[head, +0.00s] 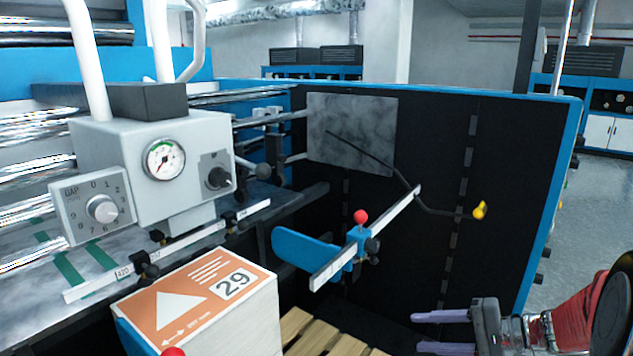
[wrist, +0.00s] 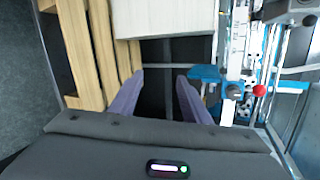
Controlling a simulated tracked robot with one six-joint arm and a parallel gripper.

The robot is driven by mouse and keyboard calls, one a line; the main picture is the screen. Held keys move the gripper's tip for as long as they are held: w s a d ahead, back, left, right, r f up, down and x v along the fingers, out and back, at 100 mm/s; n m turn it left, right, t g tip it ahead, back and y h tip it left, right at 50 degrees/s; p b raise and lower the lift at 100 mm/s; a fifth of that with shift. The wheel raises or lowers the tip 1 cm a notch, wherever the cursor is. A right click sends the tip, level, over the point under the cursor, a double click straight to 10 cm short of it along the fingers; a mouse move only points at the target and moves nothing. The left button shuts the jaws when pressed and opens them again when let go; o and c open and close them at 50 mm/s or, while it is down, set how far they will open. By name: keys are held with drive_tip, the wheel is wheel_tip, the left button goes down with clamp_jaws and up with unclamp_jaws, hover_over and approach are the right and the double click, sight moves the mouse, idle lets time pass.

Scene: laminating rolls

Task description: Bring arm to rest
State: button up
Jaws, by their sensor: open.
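My gripper (head: 440,332) is at the lower right of the head view, with its two pale purple fingers pointing left. In the wrist view my gripper (wrist: 158,92) shows its two fingers spread apart, with nothing between them. It hangs in the open bay of the machine, in front of the black panel (head: 440,130). In the head view it is to the right of the wooden pallet slats (head: 300,328) and apart from them. My red and dark arm links run off the right edge.
A white stack with an orange label (head: 200,305) stands left of my gripper. A white rail (head: 362,240) with a red knob (head: 361,216) and blue plate (head: 305,250) juts into the bay. A gauge box (head: 150,165) is at left. Open floor (head: 585,205) lies beyond the panel.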

drive_tip(key=s+a+f+n+g+h, duration=0.15)
drive_tip(key=s+h, duration=0.25)
drive_tip(key=s, duration=0.4)
drive_tip(key=s+a+f+n+g+h, duration=0.1)
drive_tip(key=s+a+g+h, duration=0.2)
drive_tip(key=s, duration=0.4)
drive_tip(key=s+a+r+n+t+h, duration=0.4)
drive_tip(key=s+r+n, duration=0.2)
drive_tip(key=r, duration=0.3)
drive_tip(key=shift+s+h, duration=0.2)
drive_tip(key=shift+h, duration=0.2)
